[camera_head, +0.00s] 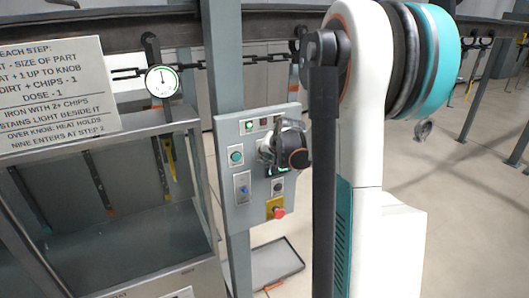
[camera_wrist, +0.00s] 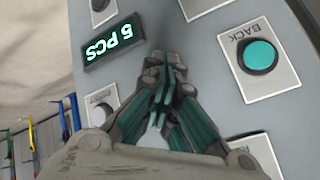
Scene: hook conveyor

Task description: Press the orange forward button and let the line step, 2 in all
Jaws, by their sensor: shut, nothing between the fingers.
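The grey control panel (camera_head: 229,206) hangs on a post in the head view. My gripper (camera_head: 266,149) is in front of its upper middle and covers part of its face. In the wrist view my gripper (camera_wrist: 165,75) is shut and empty, its fingertips close to the panel face. I cannot tell whether they touch it. No orange forward button shows in either view; the area behind my fingers is hidden. The teal BACK button (camera_wrist: 259,56) is to the right of my fingertips, and also shows in the head view (camera_head: 236,156). A display (camera_wrist: 111,42) reads "5 PCS".
A red button (camera_head: 279,212) on a yellow plate sits low on the panel, below a black knob (camera_head: 278,186). A blue switch (camera_head: 243,189) is at lower left. A glass-sided tank (camera_head: 160,235), a dial gauge (camera_head: 161,81) and a sign (camera_head: 52,95) stand left. The overhead chain (camera_head: 250,60) runs behind.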

